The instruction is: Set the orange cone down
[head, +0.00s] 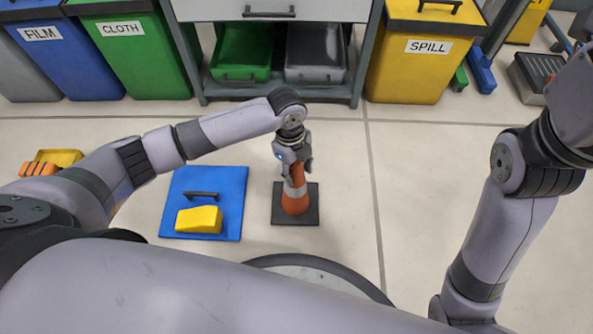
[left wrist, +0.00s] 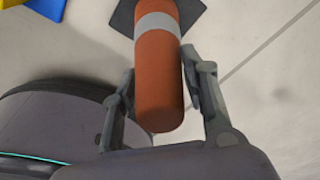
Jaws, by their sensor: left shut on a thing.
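The orange cone (head: 295,204) has a white band and a dark square base. It stands upright in front of me, with its base at or very near the floor; I cannot tell if there is a gap. My left gripper (head: 294,166) points down from above and is shut on the upper part of the cone. In the left wrist view the cone (left wrist: 158,88) lies between the two fingers of the left gripper (left wrist: 160,95), with its base at the top of the picture. My right arm shows at the right, but its gripper is out of view.
A blue panel (head: 234,215) with a black handle and a yellow block (head: 199,219) lies left of the cone. An orange object (head: 38,169) and a yellow tray (head: 66,157) are further left. Bins and a workbench (head: 285,90) line the back. Floor right of the cone is clear.

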